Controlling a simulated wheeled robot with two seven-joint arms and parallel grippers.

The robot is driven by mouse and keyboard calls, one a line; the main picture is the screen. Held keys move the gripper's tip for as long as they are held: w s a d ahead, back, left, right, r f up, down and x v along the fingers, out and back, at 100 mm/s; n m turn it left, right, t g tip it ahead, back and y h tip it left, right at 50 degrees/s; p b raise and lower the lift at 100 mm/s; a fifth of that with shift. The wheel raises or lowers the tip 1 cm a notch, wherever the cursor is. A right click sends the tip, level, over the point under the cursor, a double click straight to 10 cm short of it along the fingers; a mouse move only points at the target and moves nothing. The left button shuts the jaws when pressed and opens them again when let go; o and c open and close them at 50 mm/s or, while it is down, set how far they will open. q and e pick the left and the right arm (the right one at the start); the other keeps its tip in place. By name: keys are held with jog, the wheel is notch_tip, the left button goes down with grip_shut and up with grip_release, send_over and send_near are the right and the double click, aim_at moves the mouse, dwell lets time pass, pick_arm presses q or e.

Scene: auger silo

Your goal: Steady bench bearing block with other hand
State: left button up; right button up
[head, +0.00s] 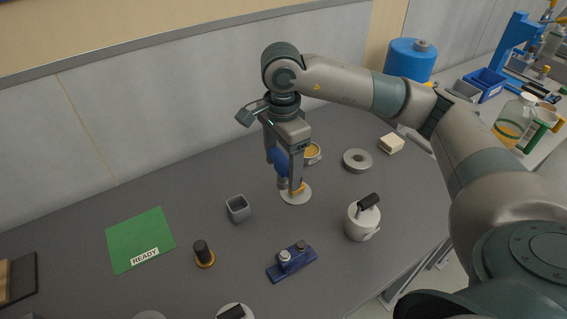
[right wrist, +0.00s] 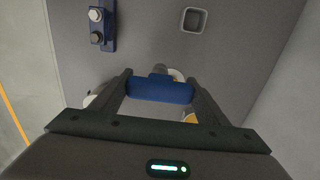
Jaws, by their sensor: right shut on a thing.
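My right gripper (head: 290,180) points down over the middle of the bench. In the right wrist view its two fingers (right wrist: 162,98) are shut on a blue part (right wrist: 160,90), which spans the gap between them. The blue part (head: 281,160) also shows in the head view, partly hidden by the gripper. Below it is a round white base (head: 298,197) with a small orange piece; I cannot tell whether the held part touches it. A dark blue block (head: 291,262) with a silver knob and a dark knob lies nearer the front. I cannot tell which is the bearing block. My left gripper is out of view.
A grey square cup (head: 238,208), a dark peg on an orange ring (head: 203,253) and a green READY mat (head: 140,238) lie to the left. A white lidded pot (head: 362,221), a grey ring (head: 357,160) and a cream block (head: 391,143) are to the right.

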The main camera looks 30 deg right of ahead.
jog(key=s+a+f+n, duration=0.2)
jog(key=s+a+n, duration=0.3)
jog(key=n, duration=1.2)
jog(key=shift+s+a+f+n, duration=0.3)
jog(key=shift+s+a, duration=0.1)
jog(key=shift+a, duration=0.3)
jog(key=shift+d, duration=0.15)
